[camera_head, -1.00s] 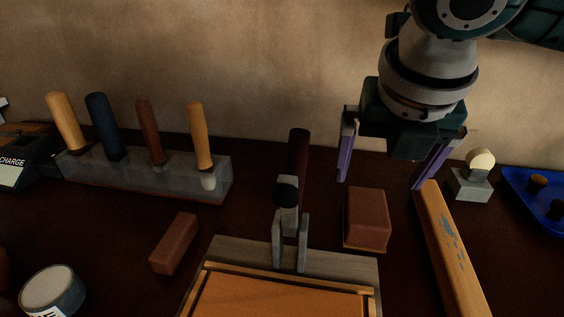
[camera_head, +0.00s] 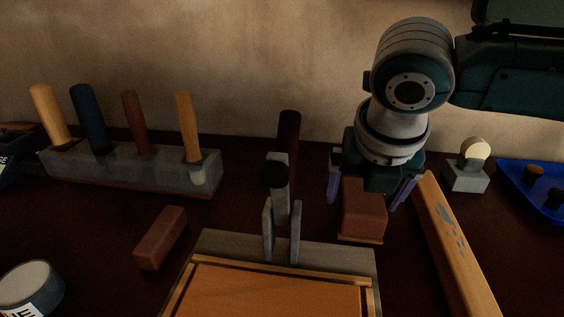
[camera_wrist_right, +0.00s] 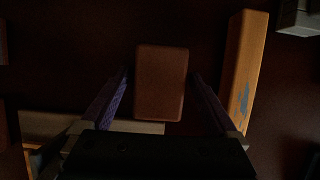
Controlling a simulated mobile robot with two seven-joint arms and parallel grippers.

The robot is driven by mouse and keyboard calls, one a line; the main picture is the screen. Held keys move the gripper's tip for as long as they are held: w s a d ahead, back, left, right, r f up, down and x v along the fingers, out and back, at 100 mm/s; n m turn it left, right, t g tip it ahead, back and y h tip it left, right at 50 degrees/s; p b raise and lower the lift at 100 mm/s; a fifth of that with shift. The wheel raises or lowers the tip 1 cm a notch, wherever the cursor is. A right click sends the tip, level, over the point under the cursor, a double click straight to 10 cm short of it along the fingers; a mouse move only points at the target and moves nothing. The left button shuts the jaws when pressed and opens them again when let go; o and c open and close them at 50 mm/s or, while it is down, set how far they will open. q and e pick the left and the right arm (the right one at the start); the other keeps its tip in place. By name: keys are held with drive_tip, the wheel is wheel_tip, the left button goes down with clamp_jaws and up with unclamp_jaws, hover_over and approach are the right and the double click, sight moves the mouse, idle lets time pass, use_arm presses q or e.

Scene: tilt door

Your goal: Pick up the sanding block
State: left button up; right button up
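The sanding block (camera_head: 363,210), a brown box-shaped block with a thin lighter layer along its bottom edge, sits on the dark table right of the clamp. My right gripper (camera_head: 365,202) is open, pointing down, with one purple finger on each side of the block. In the right wrist view the block (camera_wrist_right: 161,82) lies between the open fingers (camera_wrist_right: 160,78), with a visible gap on both sides. My left gripper is in no view.
A wooden plank (camera_head: 452,240) lies close to the right finger. A clamp (camera_head: 280,205) holds a wooden board (camera_head: 270,291) just left of the block. A second reddish block (camera_head: 160,238) and a tool rack (camera_head: 130,176) stand further left. A blue tray (camera_head: 535,192) is at right.

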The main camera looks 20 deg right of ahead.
drive_tip(key=c, duration=1.3)
drive_tip(key=shift+r, duration=0.15)
